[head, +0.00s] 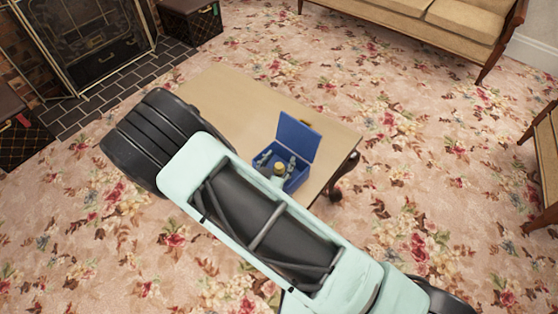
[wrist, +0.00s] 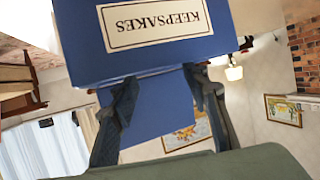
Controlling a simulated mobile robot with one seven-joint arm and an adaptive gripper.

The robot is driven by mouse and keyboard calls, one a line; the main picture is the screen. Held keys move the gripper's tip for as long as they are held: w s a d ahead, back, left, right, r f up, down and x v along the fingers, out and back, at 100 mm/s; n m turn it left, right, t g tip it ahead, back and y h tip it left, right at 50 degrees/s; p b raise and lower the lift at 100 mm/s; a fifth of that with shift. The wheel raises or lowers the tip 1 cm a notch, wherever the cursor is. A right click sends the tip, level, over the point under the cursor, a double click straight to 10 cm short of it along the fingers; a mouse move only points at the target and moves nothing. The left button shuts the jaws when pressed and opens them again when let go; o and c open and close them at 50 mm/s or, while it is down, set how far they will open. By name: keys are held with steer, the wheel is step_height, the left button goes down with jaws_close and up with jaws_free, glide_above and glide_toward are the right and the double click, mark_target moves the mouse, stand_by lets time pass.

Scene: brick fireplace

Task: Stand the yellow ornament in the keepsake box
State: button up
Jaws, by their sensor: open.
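The blue keepsake box (head: 297,181) stands on the table with its lid (head: 298,136) raised. In the wrist view the box's front, with an upside-down KEEPSAKES label (wrist: 155,22), fills the top, and the lid (wrist: 155,112) shows below it. My gripper (head: 277,161) is open, its fingers spread and reaching in over the box; they also show in the wrist view (wrist: 163,92). A small yellow object (head: 279,168), apparently the ornament, shows between the fingers within the box's outline. Its lower part is hidden, and I cannot see it in the wrist view.
The pale wooden table (head: 225,95) is mostly bare to the left of the box. A small orange-yellow item (head: 305,121) shows behind the lid. A sofa (head: 430,25), a fireplace screen (head: 85,45) and a dark trunk (head: 190,20) stand farther off on flowered carpet.

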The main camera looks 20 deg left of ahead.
steer(key=p+v, duration=0.2)
steer(key=v, duration=1)
steer(key=shift+r, duration=0.25)
